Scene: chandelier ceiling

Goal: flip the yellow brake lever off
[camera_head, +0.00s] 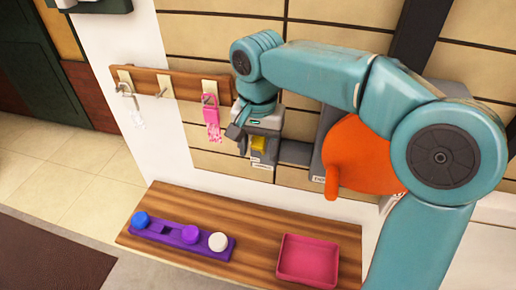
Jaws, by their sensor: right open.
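The yellow brake lever (259,144) shows as a small yellow block on a grey switch box with small white labels, mounted on the tiled wall. My right gripper (255,138) comes down from above on its teal arm and is open, close around or just in front of the lever. I cannot tell whether the fingers touch the lever. The gripper hides the upper part of the box, and the lever's exact position is hard to read. My left gripper is not in view.
A large orange disc with a handle (350,160) is on the wall right of the lever. Below, a wooden shelf (255,232) carries a purple peg strip (170,233) and a pink tray (307,262).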

